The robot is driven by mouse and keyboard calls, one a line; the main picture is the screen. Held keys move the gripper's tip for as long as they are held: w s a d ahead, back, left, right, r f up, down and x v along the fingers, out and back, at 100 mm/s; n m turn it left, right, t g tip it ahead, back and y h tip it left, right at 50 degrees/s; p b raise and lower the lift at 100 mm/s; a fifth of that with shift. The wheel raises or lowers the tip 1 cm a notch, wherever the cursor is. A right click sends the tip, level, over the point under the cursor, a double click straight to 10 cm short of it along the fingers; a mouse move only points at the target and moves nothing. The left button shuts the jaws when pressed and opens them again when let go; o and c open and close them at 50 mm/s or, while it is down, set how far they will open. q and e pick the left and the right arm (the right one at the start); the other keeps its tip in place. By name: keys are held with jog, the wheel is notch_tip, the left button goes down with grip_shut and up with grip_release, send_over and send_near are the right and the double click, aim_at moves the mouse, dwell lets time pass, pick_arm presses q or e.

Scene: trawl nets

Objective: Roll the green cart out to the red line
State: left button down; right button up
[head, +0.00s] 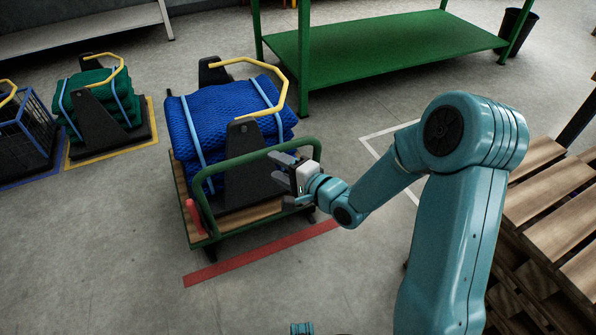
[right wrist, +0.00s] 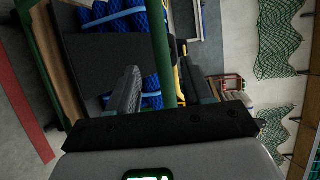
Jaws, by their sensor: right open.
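The green cart (head: 202,215) has a green tube frame, a wooden deck and a red lever (head: 193,217) at its near left corner. It carries a strapped blue net bundle (head: 225,110) between black plates with a yellow bar. The red line (head: 262,253) lies on the floor just in front of the cart's near edge, with a narrow strip of floor between. My right gripper (head: 281,178) is open at the cart's near handle bar. In the right wrist view the green bar (right wrist: 163,50) runs between the open fingers of my right gripper (right wrist: 160,72). My left gripper is not in view.
A green table (head: 380,40) stands behind the cart. Wooden pallets (head: 545,190) are stacked at right. The floor in front of the red line is clear.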

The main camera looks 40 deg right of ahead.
jog(key=p+v, duration=0.1)
jog(key=v, duration=0.6)
jog(key=shift+w+a, duration=0.1)
